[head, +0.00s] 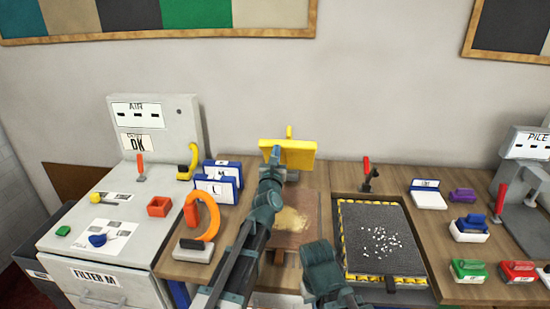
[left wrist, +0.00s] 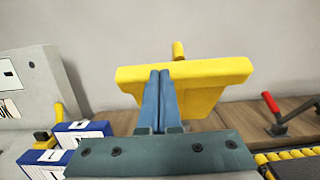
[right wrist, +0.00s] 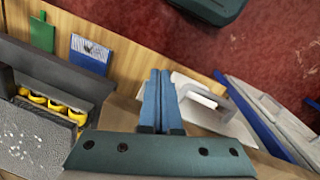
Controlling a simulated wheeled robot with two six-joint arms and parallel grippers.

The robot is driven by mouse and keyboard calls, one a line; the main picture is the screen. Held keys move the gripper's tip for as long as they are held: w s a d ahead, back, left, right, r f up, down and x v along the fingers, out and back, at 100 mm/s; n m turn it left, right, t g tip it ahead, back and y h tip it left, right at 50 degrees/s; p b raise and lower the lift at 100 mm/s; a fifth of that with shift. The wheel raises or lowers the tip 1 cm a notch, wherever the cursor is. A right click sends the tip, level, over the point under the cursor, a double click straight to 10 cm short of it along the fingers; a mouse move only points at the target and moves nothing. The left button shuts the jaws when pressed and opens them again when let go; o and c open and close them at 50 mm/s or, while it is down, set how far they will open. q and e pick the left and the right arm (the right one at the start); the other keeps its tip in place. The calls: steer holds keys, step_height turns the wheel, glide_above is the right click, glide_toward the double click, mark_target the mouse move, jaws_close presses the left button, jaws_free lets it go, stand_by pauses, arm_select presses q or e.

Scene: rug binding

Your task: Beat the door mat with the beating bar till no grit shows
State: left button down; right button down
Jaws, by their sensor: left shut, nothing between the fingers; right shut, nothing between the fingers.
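The dark grey door mat (head: 365,222), scattered with white grit (head: 380,242), lies in a framed bed with yellow rollers along its edges. Part of the gritty mat shows in the right wrist view (right wrist: 30,140). A red-handled lever (head: 366,170) stands behind the bed. I cannot tell for sure which part is the beating bar. My left gripper (head: 274,152) is shut and empty, its tips in front of a raised yellow plate (head: 300,147); contact is unclear. My right gripper (right wrist: 160,75) is shut and empty, right of the mat in its wrist view.
A brown board with a sandy patch (head: 295,218) lies left of the mat, partly behind my arm. An orange loop (head: 205,215) and blue-white blocks (head: 222,175) stand further left. Small coloured blocks (head: 468,228) stand right of the bed.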

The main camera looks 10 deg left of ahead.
arm_select(q)
steer(key=shift+w+r, duration=0.35)
steer(key=shift+w, duration=0.05)
arm_select(e)
steer(key=shift+r, duration=0.35)
